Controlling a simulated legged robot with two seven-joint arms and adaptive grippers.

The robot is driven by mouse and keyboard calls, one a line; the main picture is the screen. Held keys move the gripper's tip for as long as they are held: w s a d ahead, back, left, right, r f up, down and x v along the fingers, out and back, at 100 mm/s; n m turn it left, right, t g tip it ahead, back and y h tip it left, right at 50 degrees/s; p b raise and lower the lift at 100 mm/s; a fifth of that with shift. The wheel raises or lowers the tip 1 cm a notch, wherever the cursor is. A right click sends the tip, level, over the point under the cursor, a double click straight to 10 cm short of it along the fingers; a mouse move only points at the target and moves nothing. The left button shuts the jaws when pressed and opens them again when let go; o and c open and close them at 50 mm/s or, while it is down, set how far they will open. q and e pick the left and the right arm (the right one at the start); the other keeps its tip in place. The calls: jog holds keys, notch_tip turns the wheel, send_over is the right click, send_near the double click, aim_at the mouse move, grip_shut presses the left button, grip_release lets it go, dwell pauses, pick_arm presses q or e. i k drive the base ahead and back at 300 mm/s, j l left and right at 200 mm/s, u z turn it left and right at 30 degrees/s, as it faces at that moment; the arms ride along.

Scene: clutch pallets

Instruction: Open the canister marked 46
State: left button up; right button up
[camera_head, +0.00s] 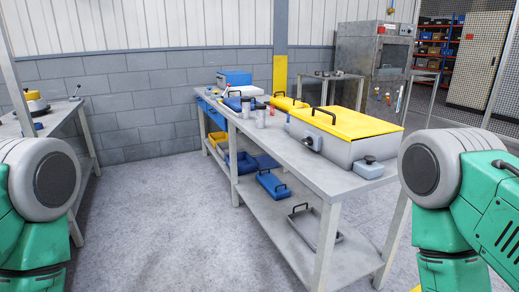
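Small clear jars stand on the workbench (270,148): one jar (260,116) towards the bench's middle and another jar (246,107) just left of it. A small piece with a red top (272,106) stands beside them. These may be canisters, but they are too small for me to read any number, so I cannot tell which is marked 46. Neither of my grippers is in view; only upper parts of my two green and grey arms show at the left and right edges.
A grey box with a yellow lid (347,122) fills the bench's near end. The lower shelf (285,225) holds blue and grey trays. Another bench (62,117) stands left. The floor (160,220) between is clear.

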aim_at(261, 115)
jog(key=i+j+z, duration=0.5)
jog(key=z, duration=0.2)
jog(key=i+j+z, duration=0.15)
jog(key=j+z, duration=0.2)
jog(key=j, duration=0.15)
jog(key=i+j+z, duration=0.15)
jog(key=j+z, duration=0.2)
jog(key=i+j+z, duration=0.15)
jog(key=j, duration=0.85)
jog(key=i+j+z, duration=0.1)
jog(key=j, duration=0.9)
jog(key=i+j+z, duration=0.15)
jog(key=j, duration=2)
